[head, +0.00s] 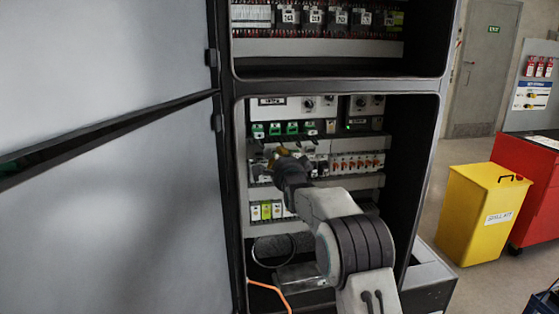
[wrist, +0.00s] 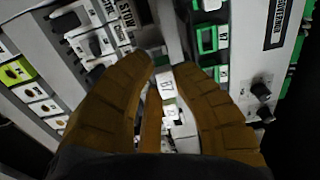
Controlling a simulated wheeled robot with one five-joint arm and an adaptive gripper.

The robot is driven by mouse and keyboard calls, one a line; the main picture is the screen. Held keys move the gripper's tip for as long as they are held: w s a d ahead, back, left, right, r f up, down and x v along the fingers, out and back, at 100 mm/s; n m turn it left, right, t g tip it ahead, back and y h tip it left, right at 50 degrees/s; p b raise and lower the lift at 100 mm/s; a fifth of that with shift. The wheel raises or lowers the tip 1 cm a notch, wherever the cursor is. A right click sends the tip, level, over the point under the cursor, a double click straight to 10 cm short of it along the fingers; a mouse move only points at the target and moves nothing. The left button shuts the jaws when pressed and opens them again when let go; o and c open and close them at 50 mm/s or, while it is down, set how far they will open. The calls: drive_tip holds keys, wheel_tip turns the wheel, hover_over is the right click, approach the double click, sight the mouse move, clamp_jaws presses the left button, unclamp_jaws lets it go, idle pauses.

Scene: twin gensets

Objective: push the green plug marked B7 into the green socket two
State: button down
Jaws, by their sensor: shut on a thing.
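My gripper (head: 279,155) is inside the open cabinet, just below a row of green sockets (head: 292,128). In the wrist view its two brown fingers (wrist: 164,70) are closed around a small piece with a white label reading B7, the plug (wrist: 167,86). The fingers hide most of its body, and its green colour is hard to make out. Green-framed sockets (wrist: 208,40) stand beyond the right fingertip, apart from the plug. I cannot read which socket is number two. In the head view my gripper hides the plug.
A row of breakers (head: 357,163) lies right of my gripper, with white and green modules (head: 265,210) below. The cabinet's frame (head: 241,180) and grey door (head: 110,180) bound the left. An orange cable (head: 268,288) hangs low. A yellow spill kit bin (head: 480,215) stands outside right.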

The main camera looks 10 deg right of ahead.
drive_tip(key=shift+s+f+b, duration=0.1)
drive_tip(key=shift+s+b, duration=0.2)
drive_tip(key=shift+b, duration=0.1)
drive_tip(key=shift+s+b, duration=2.35)
drive_tip(key=shift+b, duration=0.25)
wheel_tip(320, 180, up, 6)
drive_tip(key=p, duration=0.4)
drive_tip(key=shift+w, duration=0.15)
drive_tip(key=shift+w+p, duration=2.5)
drive_tip(key=shift+w, duration=0.05)
drive_tip(key=shift+w+p, duration=0.55)
drive_tip(key=shift+w, duration=0.05)
